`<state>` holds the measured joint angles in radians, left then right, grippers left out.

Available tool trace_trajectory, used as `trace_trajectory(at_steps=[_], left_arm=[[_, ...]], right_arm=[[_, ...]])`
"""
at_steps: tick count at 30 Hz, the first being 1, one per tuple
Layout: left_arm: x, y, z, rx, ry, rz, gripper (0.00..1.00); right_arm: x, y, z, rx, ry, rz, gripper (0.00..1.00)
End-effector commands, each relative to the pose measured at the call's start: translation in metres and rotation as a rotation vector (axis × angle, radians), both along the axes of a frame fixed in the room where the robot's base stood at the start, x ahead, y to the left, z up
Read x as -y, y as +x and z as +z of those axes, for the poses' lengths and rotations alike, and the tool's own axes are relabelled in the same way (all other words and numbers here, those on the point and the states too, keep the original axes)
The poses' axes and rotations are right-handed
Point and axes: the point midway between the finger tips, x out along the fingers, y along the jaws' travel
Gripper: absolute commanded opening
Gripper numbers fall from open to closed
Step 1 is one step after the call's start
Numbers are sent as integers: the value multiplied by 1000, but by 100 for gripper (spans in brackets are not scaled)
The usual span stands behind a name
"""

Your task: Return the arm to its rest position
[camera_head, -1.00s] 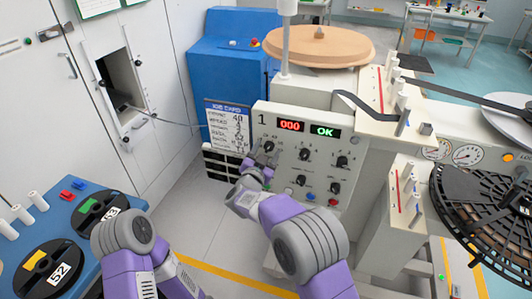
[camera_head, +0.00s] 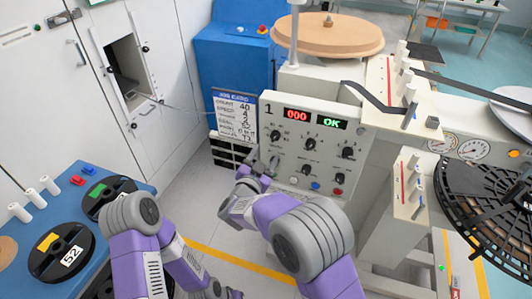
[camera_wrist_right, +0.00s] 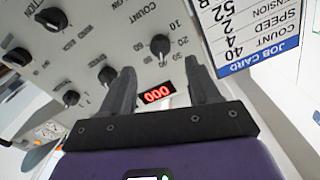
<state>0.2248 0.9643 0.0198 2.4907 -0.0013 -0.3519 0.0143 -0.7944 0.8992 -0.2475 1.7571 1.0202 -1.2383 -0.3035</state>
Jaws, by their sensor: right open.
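My right gripper (camera_head: 262,165) is in front of the lower left part of the grey control panel (camera_head: 312,146). It is open, with nothing between its fingers. In the right wrist view the two dark fingers (camera_wrist_right: 158,85) stand apart in front of the panel, with the red 000 display (camera_wrist_right: 157,93) showing between them. The fingers appear clear of the black knobs (camera_wrist_right: 160,45). My left arm (camera_head: 135,220) is folded at the lower left of the head view. Its gripper cannot be made out.
A job card (camera_head: 236,116) hangs left of the panel. A blue table (camera_head: 140,190) with reels stands at the left, near an open wall hatch (camera_head: 128,70). A black spoked reel (camera_head: 485,205) stands at the right. Grey floor (camera_head: 195,215) is clear between table and panel.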

Motion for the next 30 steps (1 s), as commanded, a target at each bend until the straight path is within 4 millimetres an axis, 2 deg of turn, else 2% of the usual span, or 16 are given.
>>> trace_trajectory(at_steps=[9,12,14,16,19,21,23,24,26,27,29,30], left_arm=[[0,0,0,0,0,0,43],[0,0,1,0,0,0,43],[0,0,4,0,0,0,43],[0,0,9,0,0,0,43],[0,0,18,0,0,0,43],[0,0,24,0,0,0,43],[0,0,29,0,0,0,43],[0,0,32,0,0,0,43],[0,0,37,0,0,0,43],[0,0,40,0,0,0,43],[0,0,45,0,0,0,43],[0,0,48,0,0,0,43]], right_arm=[[0,0,0,-1,0,0,61],[6,3,-9,-24,-7,8,61],[15,5,-25,-68,-17,25,61],[31,7,-56,-154,-27,60,61],[62,-2,-118,-335,-29,134,61],[82,-21,-164,-484,-10,194,61],[97,-45,-200,-614,18,242,61],[105,-65,-222,-702,41,275,61],[116,-100,-252,-830,85,323,61],[121,-125,-268,-918,121,354,61],[127,-165,-287,-1040,177,402,61],[129,-192,-296,-1114,215,433,61]])
